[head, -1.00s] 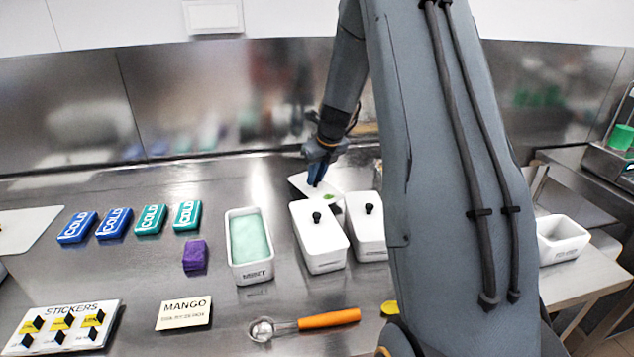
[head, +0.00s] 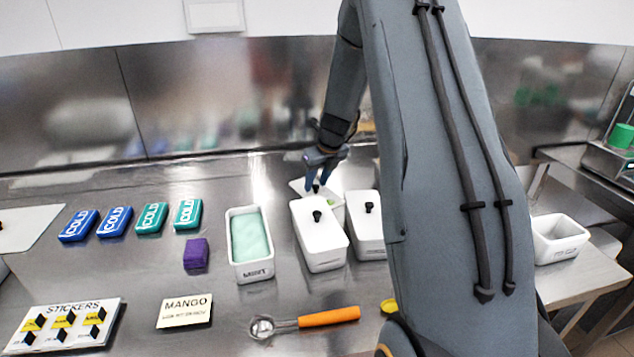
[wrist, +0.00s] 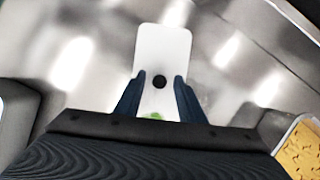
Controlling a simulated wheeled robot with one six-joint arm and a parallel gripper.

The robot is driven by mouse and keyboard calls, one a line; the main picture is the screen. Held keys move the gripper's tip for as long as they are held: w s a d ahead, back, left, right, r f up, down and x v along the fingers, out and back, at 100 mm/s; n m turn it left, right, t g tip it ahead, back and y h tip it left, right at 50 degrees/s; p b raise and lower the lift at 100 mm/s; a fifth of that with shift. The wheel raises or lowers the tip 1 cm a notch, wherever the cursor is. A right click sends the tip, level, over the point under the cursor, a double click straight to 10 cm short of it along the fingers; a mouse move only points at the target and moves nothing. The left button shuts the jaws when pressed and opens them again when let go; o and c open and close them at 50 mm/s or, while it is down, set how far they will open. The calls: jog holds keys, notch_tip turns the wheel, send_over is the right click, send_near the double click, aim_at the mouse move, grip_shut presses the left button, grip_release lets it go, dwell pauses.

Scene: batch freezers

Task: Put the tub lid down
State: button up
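The white tub lid (head: 299,186) with a black knob and a green mark is behind the lidded tubs, and it appears to lie flat on the steel counter. Its near part is partly hidden in the head view. It also shows in the wrist view (wrist: 163,48). My gripper (head: 316,187) is above the lid. In the wrist view my gripper (wrist: 152,80) is open, one finger on each side of the knob with a gap to it. An open white tub (head: 252,272) labelled MINT holds pale green contents.
Two lidded white tubs (head: 322,247) (head: 369,236) stand just in front of the lid. Blue and teal COLD packs (head: 114,221), a purple block (head: 196,254), a MANGO card (head: 184,311) and an orange-handled scoop (head: 328,317) lie around. An empty white tub (head: 560,247) stands at right.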

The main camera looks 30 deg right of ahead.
jog(key=b+v, duration=0.2)
jog(key=v, duration=1)
